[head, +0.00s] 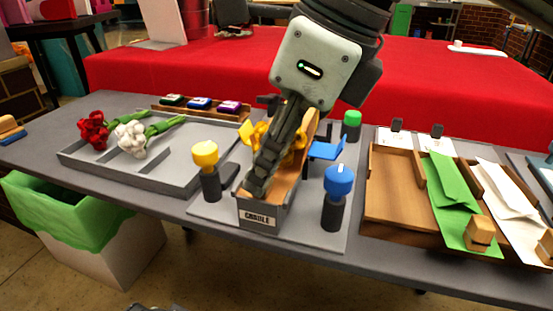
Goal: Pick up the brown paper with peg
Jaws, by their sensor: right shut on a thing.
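My right gripper (258,180) reaches down into the grey cradle (262,222) at the middle of the table, its fingers slanting to the lower left. It is shut. A tan-brown sheet (309,132), which looks like the brown paper, stands along the right of the fingers inside the cradle. The fingers hide the contact, and I cannot make out a peg on it. Yellow pieces (258,134) show behind the fingers. My left gripper is not in view.
A yellow-topped post (205,156) and a blue-topped post (339,180) flank the cradle closely. A blue flap (326,149) is at its right. The wooden rack (387,190) holds green paper (450,188) with a peg (480,232) and white paper (507,190). The grey tray (190,180) holds flowers (131,138).

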